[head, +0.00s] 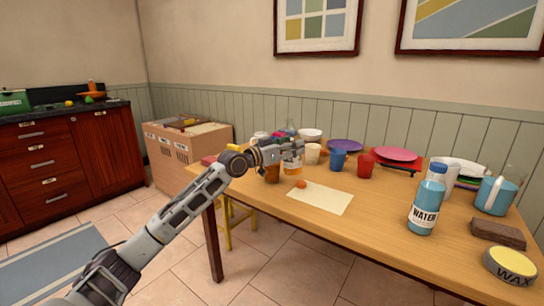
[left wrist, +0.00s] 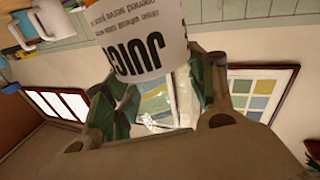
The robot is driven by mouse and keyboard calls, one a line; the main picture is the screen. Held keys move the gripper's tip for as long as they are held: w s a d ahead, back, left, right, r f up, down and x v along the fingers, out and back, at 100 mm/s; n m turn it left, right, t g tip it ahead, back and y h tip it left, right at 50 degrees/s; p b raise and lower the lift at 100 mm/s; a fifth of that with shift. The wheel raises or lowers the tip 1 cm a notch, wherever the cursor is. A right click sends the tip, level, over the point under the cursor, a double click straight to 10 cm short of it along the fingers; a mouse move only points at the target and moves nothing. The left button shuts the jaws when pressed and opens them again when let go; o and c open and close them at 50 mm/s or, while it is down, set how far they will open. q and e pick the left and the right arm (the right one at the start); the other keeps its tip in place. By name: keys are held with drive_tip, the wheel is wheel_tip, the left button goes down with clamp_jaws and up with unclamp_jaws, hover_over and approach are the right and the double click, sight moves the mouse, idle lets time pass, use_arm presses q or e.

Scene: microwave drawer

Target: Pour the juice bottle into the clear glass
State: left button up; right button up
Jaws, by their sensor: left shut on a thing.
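The juice bottle (head: 293,168) is clear with orange at its lower part and looks roughly upright at the table's far left part. My left gripper (head: 290,150) is shut on it and hides much of its middle. In the left wrist view the white JUICE label (left wrist: 145,45) shows upside down beside the fingers (left wrist: 160,100). An amber-brown cup (head: 272,173) stands just left of the bottle, partly behind the gripper. I cannot tell whether it is the clear glass. Whether the bottle touches the table is unclear. My right gripper is not in view.
A pale paper sheet (head: 320,198) and a small orange ball (head: 301,184) lie in front of the bottle. Blue (head: 338,160) and red (head: 365,165) cups stand to its right. A water bottle (head: 427,203), blue pitcher (head: 493,195) and wax tin (head: 510,264) occupy the right side.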

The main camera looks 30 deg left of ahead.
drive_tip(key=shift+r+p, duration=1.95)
